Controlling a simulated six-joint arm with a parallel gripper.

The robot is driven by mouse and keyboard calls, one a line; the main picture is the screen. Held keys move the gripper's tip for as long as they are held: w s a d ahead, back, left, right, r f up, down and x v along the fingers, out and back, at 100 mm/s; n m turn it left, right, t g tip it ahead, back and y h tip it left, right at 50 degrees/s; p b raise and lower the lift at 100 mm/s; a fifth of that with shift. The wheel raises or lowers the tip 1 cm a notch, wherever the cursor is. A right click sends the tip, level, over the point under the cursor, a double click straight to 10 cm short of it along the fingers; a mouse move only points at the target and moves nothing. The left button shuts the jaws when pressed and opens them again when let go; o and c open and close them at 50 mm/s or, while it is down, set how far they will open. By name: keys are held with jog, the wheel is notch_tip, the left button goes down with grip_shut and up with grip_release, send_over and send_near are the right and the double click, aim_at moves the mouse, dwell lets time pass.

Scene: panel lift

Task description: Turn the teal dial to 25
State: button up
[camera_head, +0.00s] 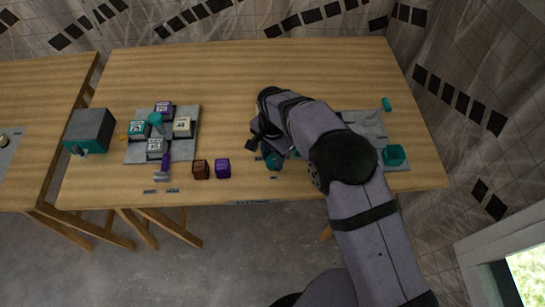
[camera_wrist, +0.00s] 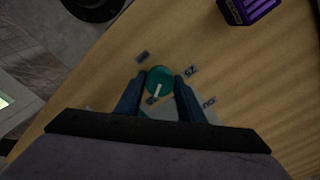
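The teal dial (camera_wrist: 160,78) is round, with a white pointer line running from near its middle toward the bottom of the wrist view. In the head view the dial (camera_head: 273,163) shows just below my gripper (camera_head: 264,146). My gripper (camera_wrist: 161,81) has one finger on each side of the dial, its tips close to the dial's edge. I cannot tell whether they touch it. A small dark label (camera_wrist: 190,70) right of the dial seems to read 25. Other small labels sit around the dial; some are hard to read or partly covered.
A purple block (camera_head: 222,168) and a brown block (camera_head: 201,169) stand left of the dial. A grey board (camera_head: 188,151) with several labelled cubes lies farther left. The table's back is clear.

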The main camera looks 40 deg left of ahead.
jog(key=shift+n, duration=0.4)
jog(key=n+b, duration=0.2)
jog(key=n, duration=0.2)
jog(key=shift+n, duration=0.3)
jog(key=n+b, duration=0.1)
jog(key=n, duration=1.1)
jog(key=shift+n, duration=0.4)
jog(key=n, duration=0.5)
jog(key=shift+w+n+b, duration=0.1)
jog(key=shift+n+b, duration=0.2)
jog(key=shift+n, duration=0.1)
jog(key=o, duration=1)
